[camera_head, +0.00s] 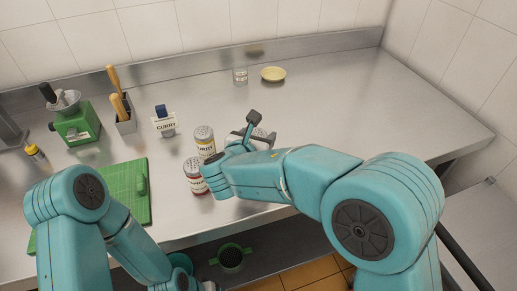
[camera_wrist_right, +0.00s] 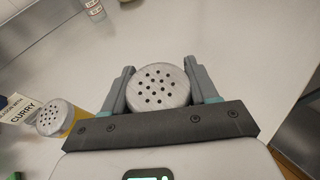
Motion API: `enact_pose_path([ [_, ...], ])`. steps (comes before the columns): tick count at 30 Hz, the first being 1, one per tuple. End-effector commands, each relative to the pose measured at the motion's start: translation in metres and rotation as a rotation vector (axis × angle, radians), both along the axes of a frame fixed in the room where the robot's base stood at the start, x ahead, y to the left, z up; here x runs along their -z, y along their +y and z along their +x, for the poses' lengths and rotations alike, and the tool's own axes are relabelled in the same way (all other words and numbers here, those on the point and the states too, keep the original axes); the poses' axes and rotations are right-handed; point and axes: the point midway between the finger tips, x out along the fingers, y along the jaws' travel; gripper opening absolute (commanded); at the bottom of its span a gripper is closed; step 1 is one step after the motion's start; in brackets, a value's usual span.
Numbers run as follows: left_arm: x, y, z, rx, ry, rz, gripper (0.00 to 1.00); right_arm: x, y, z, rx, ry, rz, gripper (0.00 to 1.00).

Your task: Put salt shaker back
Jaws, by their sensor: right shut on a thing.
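My right gripper (camera_head: 254,130) is above the steel counter, right of two other shakers. It is shut on a shaker with a grey perforated lid (camera_head: 263,136), taken here as the salt shaker. In the right wrist view the lid (camera_wrist_right: 159,87) sits between the two fingers (camera_wrist_right: 160,90), and the shaker's body is hidden below it. Whether its base touches the counter cannot be told. My left arm reaches down at the lower left; only a small grey part of its gripper (camera_head: 208,286) shows at the bottom edge, so its jaws cannot be judged.
A yellow-labelled shaker (camera_head: 205,141) and a red-labelled shaker (camera_head: 194,177) stand left of my right gripper. A small jar (camera_head: 240,76) and yellow dish (camera_head: 273,74) stand behind. The counter's right is clear.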

Motion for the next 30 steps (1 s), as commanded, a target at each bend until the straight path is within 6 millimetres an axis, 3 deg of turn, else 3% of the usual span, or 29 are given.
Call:
enact_pose_path([
  [9,0.0,0.0,0.0,0.0,0.0,0.0,0.69,0.043,0.0,-0.001,0.001,0.002,-0.001,0.24],
  [20,0.005,0.0,0.0,0.0,0.0,0.0,0.69,0.047,0.0,-0.001,0.001,0.0,0.001,0.24],
  [21,0.004,0.0,0.0,0.0,0.0,0.0,0.69,0.047,0.0,-0.001,0.001,0.0,0.001,0.65],
  [23,0.003,0.0,0.0,0.0,0.0,0.0,0.69,0.046,0.0,-0.001,0.001,0.0,0.001,0.84],
  [30,0.003,0.0,0.0,0.0,0.0,0.0,0.69,0.046,0.0,-0.001,0.001,0.0,0.001,0.84],
])
